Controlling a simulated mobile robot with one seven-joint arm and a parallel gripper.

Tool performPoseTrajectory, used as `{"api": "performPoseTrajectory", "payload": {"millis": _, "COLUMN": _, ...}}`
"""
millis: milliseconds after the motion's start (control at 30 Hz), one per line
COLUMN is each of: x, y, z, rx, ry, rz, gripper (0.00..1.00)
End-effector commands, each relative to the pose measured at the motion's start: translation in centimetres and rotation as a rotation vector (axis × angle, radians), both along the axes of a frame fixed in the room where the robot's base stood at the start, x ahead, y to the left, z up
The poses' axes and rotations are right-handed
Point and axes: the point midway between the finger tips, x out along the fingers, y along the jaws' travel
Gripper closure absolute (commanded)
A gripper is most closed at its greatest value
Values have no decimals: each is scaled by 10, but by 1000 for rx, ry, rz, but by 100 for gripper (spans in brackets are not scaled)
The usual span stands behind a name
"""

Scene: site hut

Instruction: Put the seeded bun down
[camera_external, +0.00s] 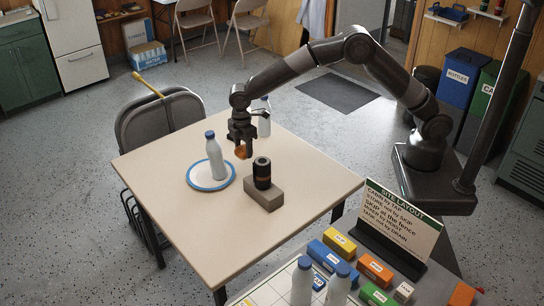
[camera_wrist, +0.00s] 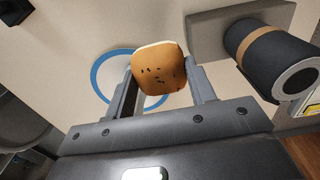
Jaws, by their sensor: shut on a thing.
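My gripper (camera_external: 243,151) is above the tan table (camera_external: 300,162), and its fingers are shut on the seeded bun (camera_external: 240,153). In the wrist view the bun (camera_wrist: 158,70) sits between the two fingers, orange-brown with dark seeds on top and a pale edge. It appears to be held just above the tabletop; whether it touches the table cannot be told. A white plate with a blue rim (camera_external: 211,186) lies to its left in the external view. The plate's rim (camera_wrist: 98,75) shows partly behind the bun in the wrist view.
A white bottle with a blue cap (camera_external: 215,158) stands on the plate. A black cylinder with a brown band (camera_external: 262,173) stands on a grey block (camera_external: 264,194) near the bun. Another white bottle (camera_external: 264,122) stands behind my gripper. The table's front is clear.

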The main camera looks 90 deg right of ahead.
Motion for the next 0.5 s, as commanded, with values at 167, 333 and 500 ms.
{"api": "performPoseTrajectory", "payload": {"millis": 167, "x": 13, "y": 78, "z": -1, "rx": 1, "ry": -1, "rz": 4, "gripper": 73}}
{"api": "performPoseTrajectory", "payload": {"millis": 333, "x": 16, "y": 116, "z": 0, "rx": 1, "ry": -1, "rz": -1, "gripper": 73}}
{"api": "performPoseTrajectory", "payload": {"millis": 500, "x": 18, "y": 139, "z": -9, "rx": 1, "ry": 1, "rz": -2, "gripper": 73}}
